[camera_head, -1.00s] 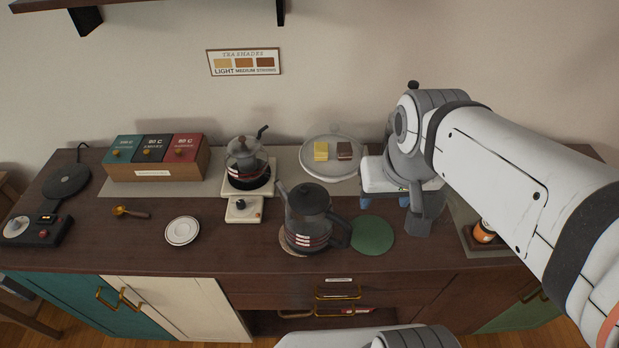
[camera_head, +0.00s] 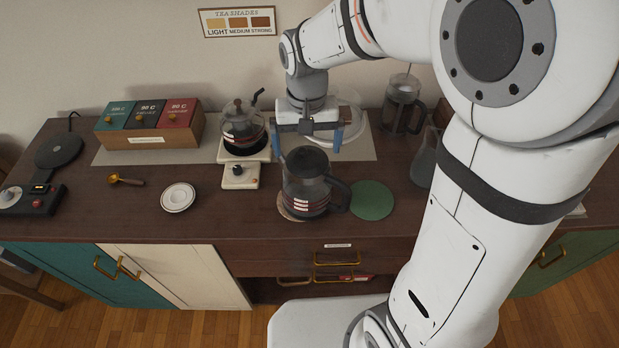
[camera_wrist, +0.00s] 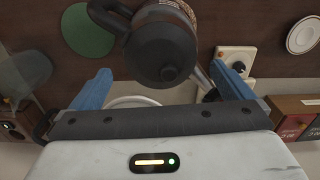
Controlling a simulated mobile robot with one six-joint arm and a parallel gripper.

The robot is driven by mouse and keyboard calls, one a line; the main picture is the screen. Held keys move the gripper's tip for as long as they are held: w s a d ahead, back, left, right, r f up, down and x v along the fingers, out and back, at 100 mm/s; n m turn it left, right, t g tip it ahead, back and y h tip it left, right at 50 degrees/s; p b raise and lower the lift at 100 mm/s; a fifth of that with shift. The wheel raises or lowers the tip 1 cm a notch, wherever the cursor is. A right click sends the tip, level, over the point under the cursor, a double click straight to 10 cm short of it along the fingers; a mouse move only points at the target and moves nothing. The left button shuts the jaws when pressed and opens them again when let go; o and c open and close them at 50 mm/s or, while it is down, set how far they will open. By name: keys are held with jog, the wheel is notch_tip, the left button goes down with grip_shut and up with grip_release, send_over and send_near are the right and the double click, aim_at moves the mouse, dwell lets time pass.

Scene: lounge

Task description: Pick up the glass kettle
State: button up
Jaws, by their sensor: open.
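The glass kettle (camera_head: 308,183) is dark and see-through, with a grey lid, a handle on its right and a spout at its upper left. It stands upright on a round coaster (camera_head: 291,207) near the middle of the counter. My gripper (camera_head: 308,142) is open and empty, with blue fingers spread, just behind and apparently above the kettle. In the wrist view the kettle (camera_wrist: 160,45) shows from above, ahead of and between the fingers (camera_wrist: 162,85). Nothing is between the fingertips. The exact height gap is unclear.
A glass pot (camera_head: 243,128) sits on a white warmer (camera_head: 240,175) to the left. A green mat (camera_head: 372,200) lies right of the kettle. A French press (camera_head: 402,105) and a grey pitcher (camera_head: 424,163) stand further right. A white saucer (camera_head: 178,197) lies left; the counter's front is clear.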

aim_at(307, 159)
notch_tip(307, 159, down, 4)
jog(key=shift+s+f+p, duration=0.1)
jog(key=shift+p, duration=0.2)
jog(key=shift+c, duration=0.2)
jog(key=c, duration=1.7)
jog(key=shift+c, duration=0.2)
